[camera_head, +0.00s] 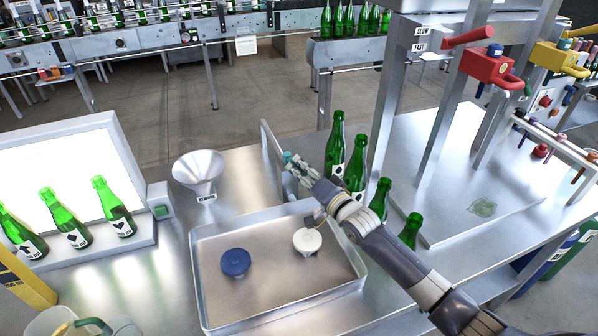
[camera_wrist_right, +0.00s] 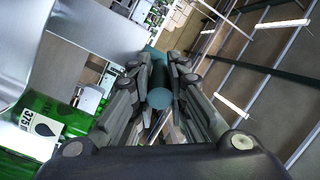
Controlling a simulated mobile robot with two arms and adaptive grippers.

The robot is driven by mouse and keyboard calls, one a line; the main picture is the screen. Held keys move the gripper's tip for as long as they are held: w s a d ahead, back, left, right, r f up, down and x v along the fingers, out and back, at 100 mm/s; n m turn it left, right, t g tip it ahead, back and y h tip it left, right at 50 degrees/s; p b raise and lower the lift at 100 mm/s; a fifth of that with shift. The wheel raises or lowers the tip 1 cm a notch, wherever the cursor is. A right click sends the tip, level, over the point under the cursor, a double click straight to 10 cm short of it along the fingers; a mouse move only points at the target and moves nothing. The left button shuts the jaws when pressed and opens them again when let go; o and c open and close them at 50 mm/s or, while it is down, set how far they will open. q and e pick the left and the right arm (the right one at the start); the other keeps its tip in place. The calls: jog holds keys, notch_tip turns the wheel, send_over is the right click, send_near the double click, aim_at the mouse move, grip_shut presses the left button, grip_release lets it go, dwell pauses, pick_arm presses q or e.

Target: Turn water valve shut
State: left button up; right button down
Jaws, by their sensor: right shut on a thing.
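My right gripper (camera_head: 296,168) reaches over the table's far edge, beside the row of green bottles. In the right wrist view my gripper (camera_wrist_right: 160,90) has its fingers closed around a teal cylinder (camera_wrist_right: 160,97), its round end facing the camera. In the head view a small teal bit (camera_head: 287,156) shows at the fingertips. It may be a valve handle; I cannot tell what it joins to, as the gripper hides much of it. My left gripper is not in view.
Green bottles (camera_head: 335,150) stand close beside my right arm. A red lever unit (camera_head: 488,66) is at the upper right.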

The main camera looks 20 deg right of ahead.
jog(key=shift+r, duration=0.2)
jog(key=c, duration=1.6)
grip_release()
jog(key=shift+o, duration=0.3)
jog(key=shift+w+f, duration=0.1)
jog(key=shift+f, duration=0.05)
jog(key=shift+s+d+f, duration=0.1)
jog(key=shift+s+d, duration=0.05)
jog(key=shift+s, duration=0.4)
jog(key=v, duration=1.1)
